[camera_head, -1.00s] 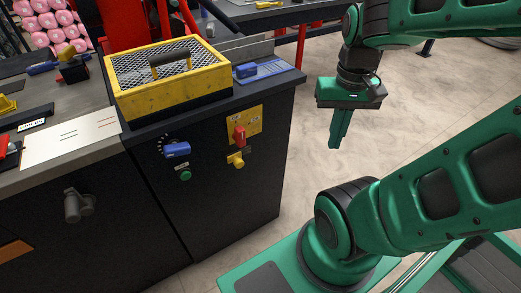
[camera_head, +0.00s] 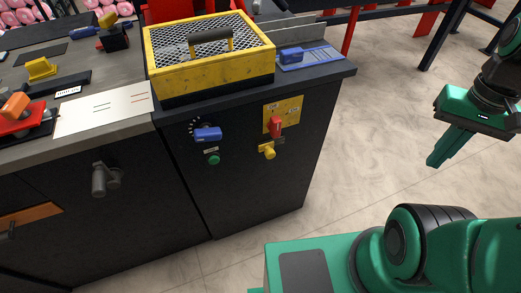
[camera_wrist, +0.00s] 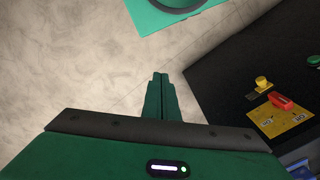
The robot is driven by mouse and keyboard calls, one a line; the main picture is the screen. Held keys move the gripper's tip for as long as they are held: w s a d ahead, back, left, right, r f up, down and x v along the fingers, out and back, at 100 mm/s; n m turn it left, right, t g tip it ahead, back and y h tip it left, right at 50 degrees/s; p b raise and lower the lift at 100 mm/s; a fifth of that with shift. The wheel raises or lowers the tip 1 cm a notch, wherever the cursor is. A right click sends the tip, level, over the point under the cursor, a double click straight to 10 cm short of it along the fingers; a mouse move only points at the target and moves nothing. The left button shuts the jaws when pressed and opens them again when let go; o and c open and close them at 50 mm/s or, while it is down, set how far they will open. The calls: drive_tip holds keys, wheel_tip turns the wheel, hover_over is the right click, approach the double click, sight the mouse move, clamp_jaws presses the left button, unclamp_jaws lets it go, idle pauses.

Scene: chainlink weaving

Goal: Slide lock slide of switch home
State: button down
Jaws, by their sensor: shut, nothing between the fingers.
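The switch has a red handle (camera_head: 275,127) on a yellow plate (camera_head: 295,108) on the dark cabinet front. A yellow knob-like piece (camera_head: 268,151), which looks like the lock slide, sits just below the plate with a small grey bracket beside it. In the wrist view the yellow piece (camera_wrist: 262,82), the red handle (camera_wrist: 281,101) and the plate (camera_wrist: 290,123) show at the right. My gripper (camera_head: 437,164) is shut and empty, over open floor well to the right of the cabinet. Its closed fingers (camera_wrist: 160,76) also show in the wrist view, apart from the switch.
A blue rotary knob (camera_head: 207,134) and a green button (camera_head: 213,160) are left of the switch. A yellow mesh-topped box (camera_head: 210,72) and a blue item (camera_head: 291,54) stand on the cabinet top. A grey handle (camera_head: 104,180) juts out further left.

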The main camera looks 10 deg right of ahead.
drive_tip(key=w+a+f+n+t+h, duration=0.1)
drive_tip(key=w+a+f+n+h, duration=0.25)
drive_tip(key=w+a, duration=1.1)
drive_tip(key=a+f+n+t, duration=0.2)
drive_tip(key=a+f, duration=0.1)
drive_tip(key=a, duration=1)
drive_tip(key=w+a+f+n+t, duration=0.1)
drive_tip(key=a+f+n+t, duration=0.1)
drive_tip(key=a, duration=1.1)
wheel_tip(320, 180, down, 2)
drive_tip(key=shift+w+f+n+y, duration=0.15)
drive_tip(key=shift+n+y, duration=0.2)
drive_tip(key=shift+n, duration=0.5)
approach(262, 152)
drive_tip(key=shift+d+f, duration=0.45)
drive_tip(key=shift+f, duration=0.3)
drive_tip(key=shift+d+f, duration=0.4)
drive_tip(key=shift+f, duration=0.3)
